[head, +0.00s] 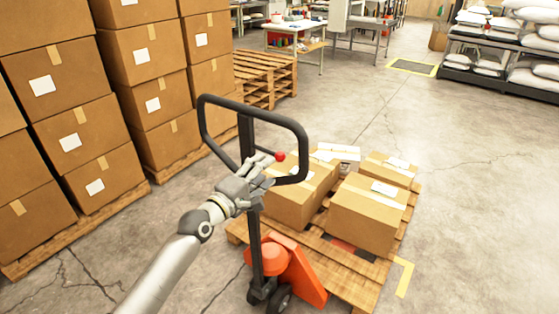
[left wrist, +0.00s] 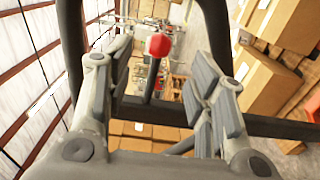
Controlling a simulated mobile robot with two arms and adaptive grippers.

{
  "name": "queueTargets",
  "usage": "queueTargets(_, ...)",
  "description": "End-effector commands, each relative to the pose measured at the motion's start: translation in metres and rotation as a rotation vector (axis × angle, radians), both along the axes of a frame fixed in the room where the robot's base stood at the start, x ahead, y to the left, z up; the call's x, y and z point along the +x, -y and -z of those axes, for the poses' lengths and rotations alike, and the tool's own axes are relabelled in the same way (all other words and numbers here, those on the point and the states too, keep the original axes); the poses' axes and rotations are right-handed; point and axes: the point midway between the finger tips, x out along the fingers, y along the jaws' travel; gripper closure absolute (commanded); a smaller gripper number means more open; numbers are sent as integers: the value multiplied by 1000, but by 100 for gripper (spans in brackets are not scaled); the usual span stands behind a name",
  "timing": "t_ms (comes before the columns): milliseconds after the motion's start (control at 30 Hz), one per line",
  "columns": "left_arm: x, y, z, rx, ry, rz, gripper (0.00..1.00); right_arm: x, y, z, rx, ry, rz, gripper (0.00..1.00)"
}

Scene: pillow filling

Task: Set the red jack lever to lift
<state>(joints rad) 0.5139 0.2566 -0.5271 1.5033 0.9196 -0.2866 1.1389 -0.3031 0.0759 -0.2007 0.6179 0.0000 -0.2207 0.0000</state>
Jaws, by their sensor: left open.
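The red jack lever (head: 280,156) shows as a small red knob inside the black loop handle (head: 303,140) of the pallet jack. My left gripper (head: 268,165) is at the handle, just left of the red knob in the head view. In the left wrist view the red knob (left wrist: 158,45) on its dark stem stands between the two open fingers, nearer the left one. The fingers look apart from it. The jack's orange body (head: 290,270) stands below, at the pallet. My right gripper is not in view.
The wooden pallet (head: 345,285) on the jack carries several cardboard boxes (head: 367,212). Tall stacks of boxes (head: 75,130) stand at the left, with empty pallets (head: 265,75) behind. A shelf with white sacks (head: 500,70) is at the far right. The concrete floor at right is clear.

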Motion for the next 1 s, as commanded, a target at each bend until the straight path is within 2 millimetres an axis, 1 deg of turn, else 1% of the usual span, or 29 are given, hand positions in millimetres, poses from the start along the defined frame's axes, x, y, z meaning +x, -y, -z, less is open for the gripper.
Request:
queueTargets(100,11,8,2,0,2,0,50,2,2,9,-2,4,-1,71)
queueTargets(333,29,21,1,0,2,1,50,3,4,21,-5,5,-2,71)
queueTargets(700,57,41,3,0,1,0,50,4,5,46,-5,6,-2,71)
queueTargets(1000,68,49,0,0,1,0,50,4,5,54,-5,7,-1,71)
